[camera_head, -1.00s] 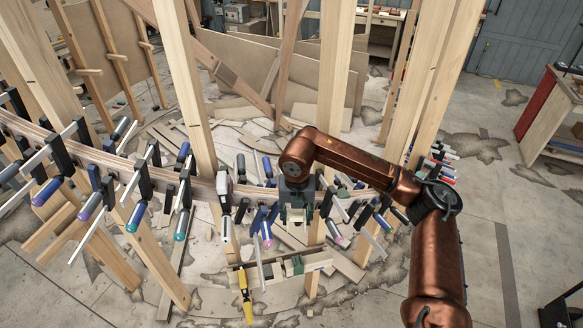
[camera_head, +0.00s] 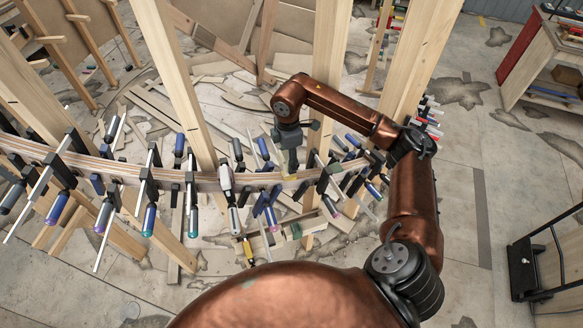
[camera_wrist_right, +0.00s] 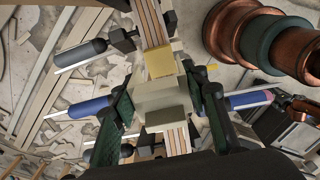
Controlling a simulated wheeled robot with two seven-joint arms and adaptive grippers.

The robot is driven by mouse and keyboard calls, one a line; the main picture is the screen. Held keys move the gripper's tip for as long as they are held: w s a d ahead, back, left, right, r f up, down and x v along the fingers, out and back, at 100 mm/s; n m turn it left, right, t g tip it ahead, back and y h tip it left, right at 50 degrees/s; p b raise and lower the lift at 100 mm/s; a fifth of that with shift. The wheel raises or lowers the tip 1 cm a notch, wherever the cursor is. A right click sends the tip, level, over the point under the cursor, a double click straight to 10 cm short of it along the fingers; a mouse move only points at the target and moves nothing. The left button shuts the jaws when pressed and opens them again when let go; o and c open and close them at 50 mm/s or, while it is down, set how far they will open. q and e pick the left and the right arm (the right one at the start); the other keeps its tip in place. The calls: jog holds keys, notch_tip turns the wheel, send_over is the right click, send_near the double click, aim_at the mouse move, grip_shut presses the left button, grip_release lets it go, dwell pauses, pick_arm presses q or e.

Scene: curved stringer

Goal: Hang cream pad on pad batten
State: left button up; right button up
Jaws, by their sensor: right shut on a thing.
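My right gripper (camera_wrist_right: 166,105) is shut on a pale cream block, which I take for the cream pad (camera_wrist_right: 165,95). It lies between the two dark green fingers. In the head view the same gripper (camera_head: 289,172) is over the curved laminated stringer, and the pad is too small there to make out. A yellowish block (camera_wrist_right: 160,62) shows just beyond the held pad, over the stringer; I cannot tell whether they touch. The pad batten (camera_head: 283,237) appears to be the pale strip below the stringer, partly hidden by clamps. My left gripper is not in view.
The curved stringer (camera_head: 208,181) runs across the view with several clamps sticking out on both sides of my gripper. Wooden posts (camera_head: 178,80) rise around it. A yellow-handled tool (camera_head: 248,251) is by the batten. Open floor (camera_head: 490,230) lies to the right.

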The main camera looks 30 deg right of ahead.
aim_at(289, 177)
notch_tip(289, 177, down, 6)
jog(key=shift+r+p, duration=0.1)
jog(key=shift+p, duration=0.85)
notch_tip(289, 177, down, 4)
jog(key=shift+r+p, duration=0.25)
jog(key=shift+p, duration=0.55)
jog(key=shift+f, duration=0.2)
jog(key=shift+f, duration=0.1)
jog(key=shift+f+b, duration=0.15)
jog(key=shift+b, duration=0.15)
jog(key=o, duration=1.2)
jog(key=shift+c, duration=0.2)
